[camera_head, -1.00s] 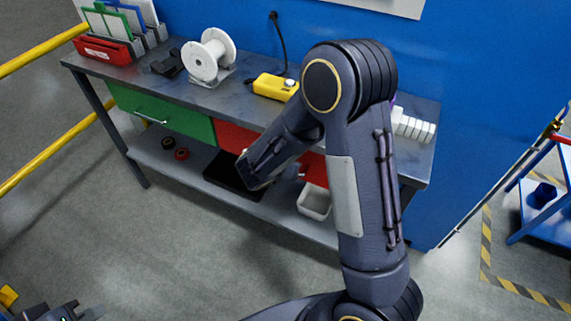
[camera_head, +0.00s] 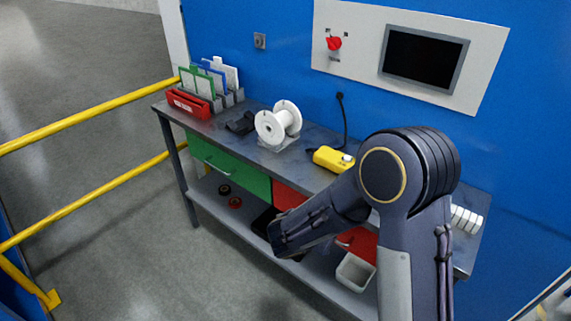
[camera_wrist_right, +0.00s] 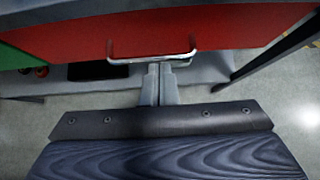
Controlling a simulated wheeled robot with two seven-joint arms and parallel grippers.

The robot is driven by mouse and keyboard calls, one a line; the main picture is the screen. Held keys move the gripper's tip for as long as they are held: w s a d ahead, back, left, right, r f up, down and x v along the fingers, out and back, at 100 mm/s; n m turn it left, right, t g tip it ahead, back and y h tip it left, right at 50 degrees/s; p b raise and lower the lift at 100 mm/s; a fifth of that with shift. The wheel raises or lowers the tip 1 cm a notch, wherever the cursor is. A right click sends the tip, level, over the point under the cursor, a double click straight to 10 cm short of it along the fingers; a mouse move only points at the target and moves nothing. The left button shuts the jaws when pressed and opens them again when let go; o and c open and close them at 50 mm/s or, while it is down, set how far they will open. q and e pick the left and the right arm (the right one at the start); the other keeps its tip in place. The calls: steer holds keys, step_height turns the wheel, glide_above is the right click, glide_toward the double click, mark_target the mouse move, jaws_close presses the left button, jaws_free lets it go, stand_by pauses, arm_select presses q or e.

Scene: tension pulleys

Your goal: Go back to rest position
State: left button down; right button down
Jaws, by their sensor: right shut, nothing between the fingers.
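My right arm (camera_head: 410,185) reaches over the workbench front in the head view, elbow raised, with its forearm angled down to the left. Its gripper cannot be made out there. In the right wrist view my right gripper (camera_wrist_right: 160,68) shows its two fingers together and empty, just below the handle (camera_wrist_right: 150,50) of the red drawer (camera_wrist_right: 230,25). Whether the fingertips touch the handle I cannot tell. My left gripper is out of view.
The workbench (camera_head: 205,132) carries a white spool (camera_head: 278,122), a yellow device (camera_head: 332,158) and a red holder (camera_head: 190,103). A white bin (camera_head: 355,272) and a green drawer (camera_head: 228,165) are below. Yellow rails (camera_head: 90,120) stand left. The floor in front is clear.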

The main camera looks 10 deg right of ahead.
steer(key=s+d+r+m+g+y, duration=0.2)
steer(key=s+d+r+m, duration=0.1)
steer(key=s+m, duration=0.3)
steer(key=s+d+r+m+g+y, duration=0.1)
steer(key=s+d+r+m+g, duration=0.15)
steer(key=s+m, duration=0.35)
steer(key=s+a+r+m+t+y, duration=0.2)
steer(key=s+a+r+m+y, duration=0.1)
steer(key=s+m, duration=0.3)
steer(key=s+a+r+m+t+y, duration=0.2)
steer(key=s+a+r+m+y, duration=0.2)
steer(key=m, duration=0.5)
steer(key=shift+s+r+y, duration=0.5)
steer(key=shift+s+y, duration=0.1)
steer(key=shift+s, duration=0.65)
